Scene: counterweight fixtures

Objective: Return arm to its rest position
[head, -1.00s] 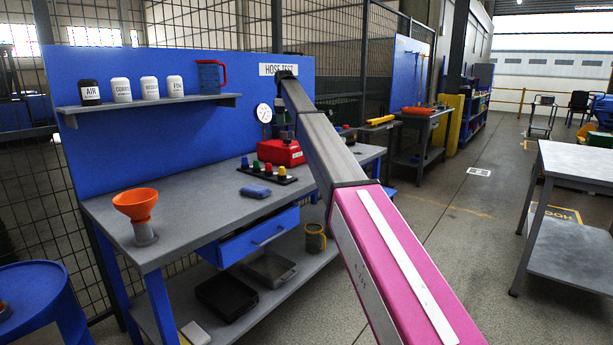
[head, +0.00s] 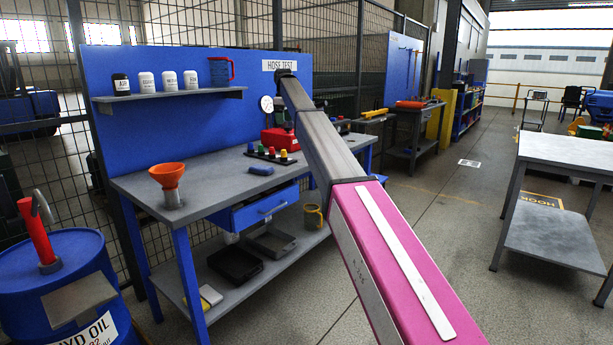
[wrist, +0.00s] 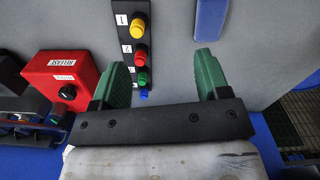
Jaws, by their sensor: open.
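My arm (head: 395,265) reaches from the lower right of the head view up towards the blue-backed bench, with a pink section near me and a grey section beyond. The arm is extended forward, and my gripper is hidden behind it in that view. In the wrist view my gripper (wrist: 160,72) shows two green fingers, wide apart with nothing held between them. Beyond the fingers lie the grey bench top (wrist: 180,50), a strip of coloured buttons (wrist: 128,40) and a red box (wrist: 62,85).
The hose test bench (head: 140,187) carries an orange funnel (head: 167,176) and a blue block (head: 261,170). A shelf (head: 175,98) holds several jars and a blue jug. A blue oil drum (head: 110,290) stands at left, a grey table (head: 570,150) at right.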

